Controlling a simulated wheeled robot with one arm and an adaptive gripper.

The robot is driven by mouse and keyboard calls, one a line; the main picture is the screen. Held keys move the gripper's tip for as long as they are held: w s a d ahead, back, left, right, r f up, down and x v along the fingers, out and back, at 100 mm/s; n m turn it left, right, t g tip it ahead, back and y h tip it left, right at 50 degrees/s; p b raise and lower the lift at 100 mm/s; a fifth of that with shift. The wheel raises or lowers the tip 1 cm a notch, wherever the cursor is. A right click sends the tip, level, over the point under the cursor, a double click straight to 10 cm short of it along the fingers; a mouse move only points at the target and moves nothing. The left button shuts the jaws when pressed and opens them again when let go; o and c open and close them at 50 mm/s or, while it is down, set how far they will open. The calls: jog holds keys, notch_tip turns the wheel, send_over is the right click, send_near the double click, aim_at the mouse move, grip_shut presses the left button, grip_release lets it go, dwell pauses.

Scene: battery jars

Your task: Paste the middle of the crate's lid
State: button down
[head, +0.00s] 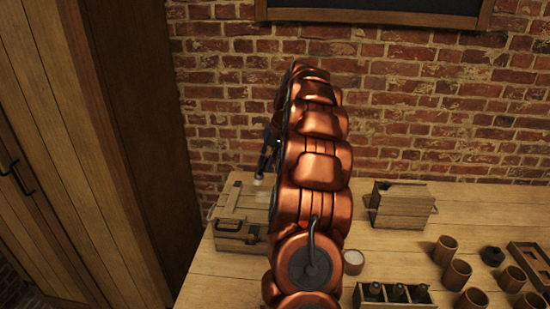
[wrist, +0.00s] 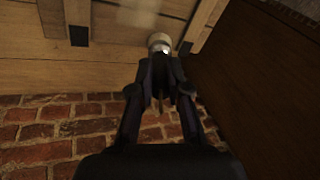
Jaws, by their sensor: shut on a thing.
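The wooden crate (head: 232,243) stands at the left end of the table, with dark metal fittings on its front. Its planked lid (head: 232,194) is down; the lid (wrist: 40,18) also shows at the top of the wrist view, with a pale patch (wrist: 138,14) on it. My gripper (head: 270,150) is above the lid, partly hidden by my copper arm. In the wrist view my gripper (wrist: 160,85) is shut on a brush, whose pale round end (wrist: 160,42) points at the lid. I cannot tell whether it touches. A small pot with white contents (head: 353,261) stands right of my arm.
A wooden box with a metal handle (head: 402,207) stands at the back. A dark divided tray (head: 392,296) holds several jars. Several brown cups (head: 445,250), a black jar (head: 492,256) and a wooden tray (head: 530,264) are at the right. A tall cabinet (head: 80,150) rises at the left.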

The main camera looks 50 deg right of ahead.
jog(key=shift+r+p, duration=0.65)
jog(key=shift+r, duration=1.9)
